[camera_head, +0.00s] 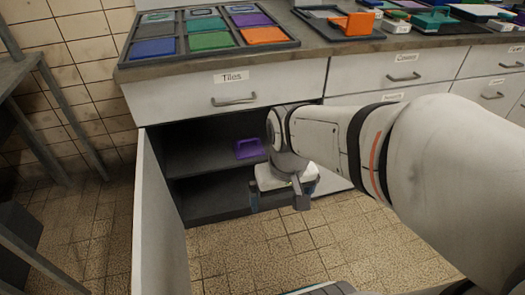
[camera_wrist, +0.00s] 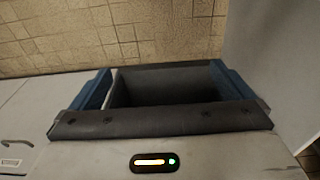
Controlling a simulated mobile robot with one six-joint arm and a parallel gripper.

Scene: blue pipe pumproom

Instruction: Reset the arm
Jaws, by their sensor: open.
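My arm reaches in from the right in the head view, in front of the open lower cabinet. My gripper (camera_head: 278,197) hangs with its fingers pointing down, outside the cabinet opening. In the wrist view the two blue-padded fingers (camera_wrist: 165,88) stand wide apart with nothing between them. A purple tile with a handle (camera_head: 249,148) stands on the cabinet's upper shelf (camera_head: 205,158), to the left of my wrist and apart from it. My arm hides the right part of the cabinet opening.
The cabinet door (camera_head: 159,220) stands open on the left. Above is a closed drawer labelled Tiles (camera_head: 233,98). The counter holds a tray (camera_head: 152,64) of coloured tiles and an orange piece (camera_head: 352,24). A dark metal table (camera_head: 40,110) stands at the left. The tiled floor (camera_head: 235,250) in front is clear.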

